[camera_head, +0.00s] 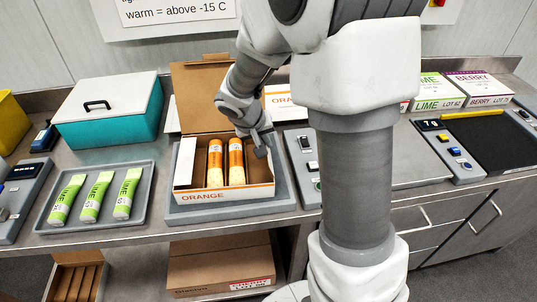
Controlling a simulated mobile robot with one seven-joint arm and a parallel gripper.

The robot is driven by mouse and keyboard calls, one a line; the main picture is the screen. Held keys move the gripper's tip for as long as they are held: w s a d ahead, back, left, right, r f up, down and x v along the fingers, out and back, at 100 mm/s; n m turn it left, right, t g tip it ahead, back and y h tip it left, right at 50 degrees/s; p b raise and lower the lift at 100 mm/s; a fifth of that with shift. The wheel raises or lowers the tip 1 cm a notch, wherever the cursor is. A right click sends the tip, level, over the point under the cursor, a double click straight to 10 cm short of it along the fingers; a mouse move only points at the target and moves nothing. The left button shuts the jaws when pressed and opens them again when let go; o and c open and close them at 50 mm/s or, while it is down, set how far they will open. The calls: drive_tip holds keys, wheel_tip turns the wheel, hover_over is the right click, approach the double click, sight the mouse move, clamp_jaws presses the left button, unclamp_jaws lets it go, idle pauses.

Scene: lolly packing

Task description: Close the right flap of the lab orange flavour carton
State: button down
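The orange flavour carton (222,195) is white with ORANGE printed on its front. It stands on a grey platform with its brown-lined lid (198,88) raised at the back. Two orange-and-cream lollies (215,165) lie side by side inside. A white flap (185,162) shows at the carton's left side. My gripper (261,148) is low over the carton's right rear side, and I cannot tell whether it touches the carton. It covers much of the right flap's area, so the flap's position is unclear. The fingers are too small and dark to tell open from shut.
A grey tray (60,228) with three green lime lollies lies to the left. A teal cool box (110,135) stands behind it. A grey device (302,160) borders the platform on the right. My arm hides the counter's middle.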

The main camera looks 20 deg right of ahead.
drive_tip(key=h+b, duration=0.1)
drive_tip(key=b, duration=0.2)
drive_tip(key=a+f+h+b, duration=0.1)
drive_tip(key=h+b, duration=0.1)
drive_tip(key=b, duration=0.2)
drive_tip(key=shift+w+a+f+n+g, duration=0.2)
drive_tip(key=shift+n+g, duration=0.1)
drive_tip(key=shift+n, duration=0.1)
drive_tip(key=h+b, duration=0.1)
drive_tip(key=b, duration=0.1)
drive_tip(key=h+b, duration=0.1)
drive_tip(key=shift+w+a+f+n+h, duration=0.1)
drive_tip(key=shift+a+f+n+h, duration=0.2)
drive_tip(key=h+b, duration=0.3)
drive_tip(key=shift+a+f+n, duration=0.3)
drive_tip(key=shift+f+n, duration=0.05)
drive_tip(key=shift+n, duration=0.05)
drive_tip(key=shift+w+a+f+n+g+h+b, duration=0.1)
drive_tip(key=shift+f+n+g+h+b, duration=0.15)
drive_tip(key=shift+h+b, duration=0.7)
drive_tip(key=shift+h, duration=0.25)
drive_tip(key=shift+r, duration=0.1)
drive_tip(key=c, duration=1.1)
unclamp_jaws()
drive_tip(key=shift+o, duration=0.2)
